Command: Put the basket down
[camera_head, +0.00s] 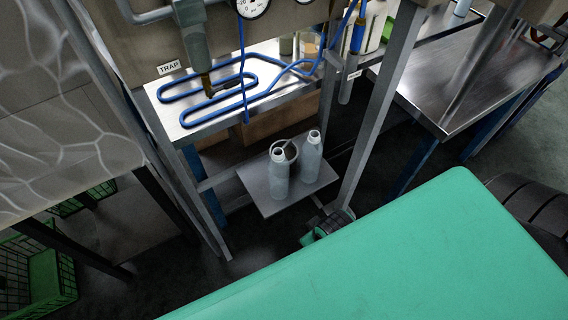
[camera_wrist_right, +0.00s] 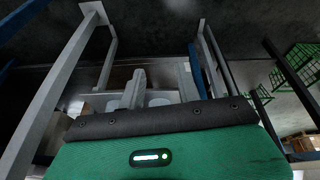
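A green basket (camera_head: 40,275) with mesh sides rests low at the left edge in the head view, partly cut off. Another green basket (camera_head: 88,196) is partly hidden behind the dark frame legs. Green mesh baskets also show at the right of the right wrist view (camera_wrist_right: 297,66). My right gripper (camera_wrist_right: 162,70) has its two grey fingers apart, and I see no basket between them. The baskets are well off to its side. My left gripper is not in view.
A steel table (camera_head: 470,80) is at the right. A large green surface blocks the lower right.

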